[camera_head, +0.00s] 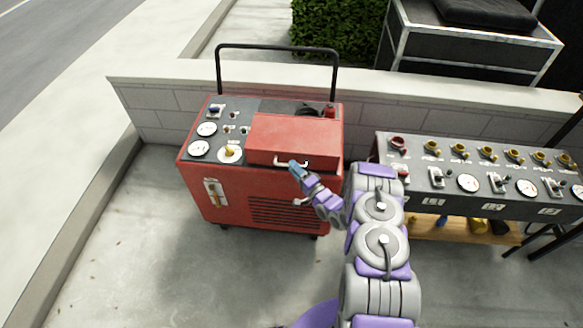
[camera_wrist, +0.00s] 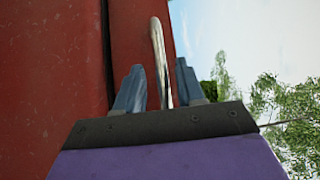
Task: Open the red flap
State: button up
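The red flap (camera_head: 295,132) lies closed on top of the right side of the red wheeled cart (camera_head: 225,185). A pale metal handle (camera_head: 281,162) is on its front edge. My gripper (camera_head: 296,168) reaches this handle from the front and hides part of it. In the wrist view, the handle (camera_wrist: 157,38) stands between the two blue fingers of my gripper (camera_wrist: 159,64). The fingers are apart, with a visible gap on each side of the handle. Red panels and a dark seam fill the left of that view.
Dials and knobs (camera_head: 207,129) sit left of the flap. A black push bar (camera_head: 277,47) rises behind the cart, near a low block wall (camera_head: 160,100). A grey control table (camera_head: 450,180) stands close on the right. Concrete floor is clear at the front left.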

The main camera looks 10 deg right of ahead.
jog(key=shift+x, duration=1.2)
jog(key=shift+c, duration=0.4)
jog(key=shift+f, duration=0.1)
grip_shut()
jog(key=shift+s, duration=0.1)
